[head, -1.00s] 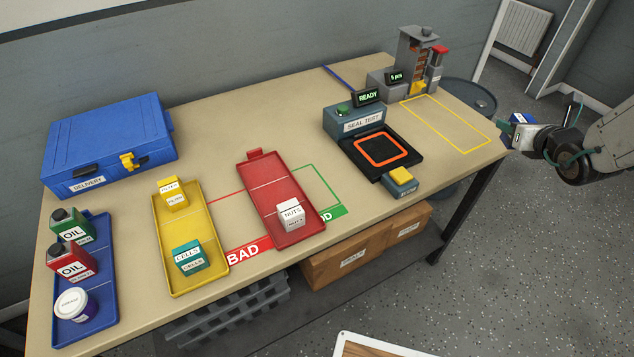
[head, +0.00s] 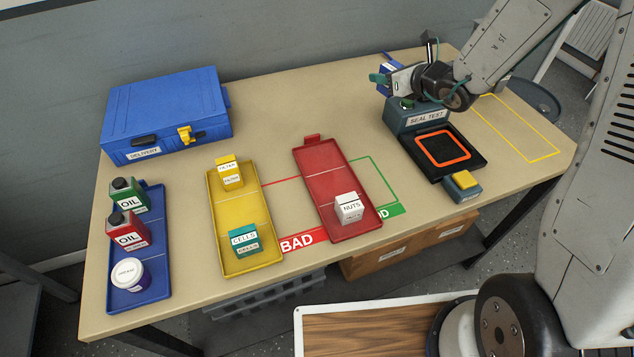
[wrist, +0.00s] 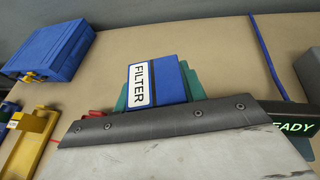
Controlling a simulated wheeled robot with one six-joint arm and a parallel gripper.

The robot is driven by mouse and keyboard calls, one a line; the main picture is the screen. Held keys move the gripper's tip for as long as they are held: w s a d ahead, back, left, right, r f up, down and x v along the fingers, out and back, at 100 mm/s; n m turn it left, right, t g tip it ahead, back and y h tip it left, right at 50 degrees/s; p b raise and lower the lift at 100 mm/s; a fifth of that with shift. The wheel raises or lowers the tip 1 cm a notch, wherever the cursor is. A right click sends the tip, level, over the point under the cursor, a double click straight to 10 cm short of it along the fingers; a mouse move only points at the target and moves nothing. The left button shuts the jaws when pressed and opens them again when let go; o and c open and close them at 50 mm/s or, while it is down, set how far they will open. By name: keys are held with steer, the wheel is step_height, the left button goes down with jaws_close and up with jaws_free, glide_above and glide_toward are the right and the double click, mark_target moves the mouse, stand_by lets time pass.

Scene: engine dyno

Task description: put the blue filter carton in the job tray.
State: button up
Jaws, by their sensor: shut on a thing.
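The blue filter carton (wrist: 171,80), with a white FILTER label, is held between the green fingers of my gripper (wrist: 160,85) in the wrist view. In the head view my gripper (head: 384,76) is shut on it above the back of the bench, beside the seal test unit; the carton is mostly hidden there. A blue tray (head: 150,298) holds a green and a red oil bottle and a white tub. A yellow tray (head: 233,205) holds a yellow filter carton and a teal cells carton. A red tray (head: 322,178) holds a white nuts carton. No tray label reads as job tray.
A blue delivery case (head: 165,110) stands at the back left. The seal test unit (head: 420,118) with its black pad (head: 470,158) is under my arm. A yellow outlined area (head: 520,130) at the right is bare.

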steer(key=s+a+n+g+y, duration=0.4)
steer(key=a+n, duration=0.1)
steer(key=a, duration=0.3)
steer(key=n+g+y, duration=0.3)
steer(key=n+g, duration=0.7)
steer(key=g, duration=0.2)
glide_above(327, 187)
step_height(327, 187, down, 3)
step_height(327, 187, down, 5)
steer(key=shift+a+r, duration=0.1)
steer(key=shift+f, duration=2.25)
steer(key=shift+f, duration=0.15)
steer(key=o, duration=1)
steer(key=shift+t+h, duration=0.3)
